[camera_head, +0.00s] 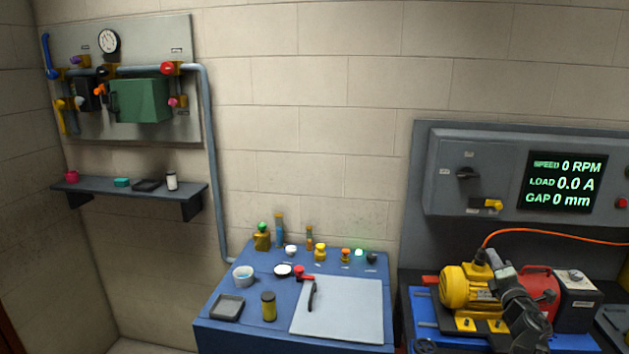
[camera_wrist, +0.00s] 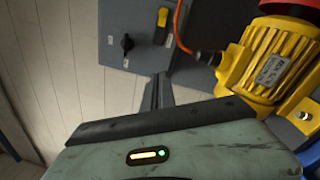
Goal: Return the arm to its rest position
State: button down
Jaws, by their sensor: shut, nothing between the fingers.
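My gripper (camera_wrist: 158,92) shows in the wrist view with its dark fingers together and nothing between them. In the head view my arm reaches up from the lower right, in front of the yellow motor (camera_head: 462,288). The gripper's fingertips are hard to make out there. The yellow motor (camera_wrist: 265,65), with a tag on its side, is to the right of my fingers in the wrist view. I cannot tell the gap between them.
A grey control panel (camera_head: 460,205) with a display (camera_head: 566,182) reading zero stands behind the motor bench. An orange cable (camera_head: 520,231) arches over the bench. A blue table (camera_head: 215,310) holds small items and a white board (camera_head: 345,312). A shelf (camera_head: 125,195) hangs at left.

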jog(key=w+a+f+m+g, duration=0.1)
jog(key=w+a+m, duration=0.3)
jog(key=a, duration=0.7)
jog(key=w+a+f+m, duration=0.1)
jog(key=w+a+m, duration=0.1)
jog(key=w+a, duration=0.65)
jog(key=s+a+f+m+g, duration=0.3)
jog(key=s+a+f, duration=0.1)
jog(key=f, duration=0.2)
jog(key=s+a+f+m+g, duration=0.4)
jog(key=a+f, duration=0.1)
jog(key=f, duration=0.2)
jog(key=s+a+f+m+g+y, duration=0.1)
jog(key=s+a+f+m+g, duration=0.2)
jog(key=f, duration=0.3)
jog(key=shift+s+a+f+m+g, duration=0.4)
jog(key=shift+s+a+m, duration=0.1)
jog(key=shift+s+a, duration=0.25)
jog(key=s+a+f+m+g+y, duration=0.1)
jog(key=s+a+f+m+g, duration=0.1)
jog(key=s, duration=0.4)
jog(key=s+a+f+m+g+y, duration=0.1)
jog(key=s+a+f+m+g, duration=0.1)
jog(key=s+g, duration=0.3)
jog(key=shift+s+a+f+y, duration=0.35)
jog(key=shift+s+a, duration=0.1)
jog(key=shift+s, duration=0.7)
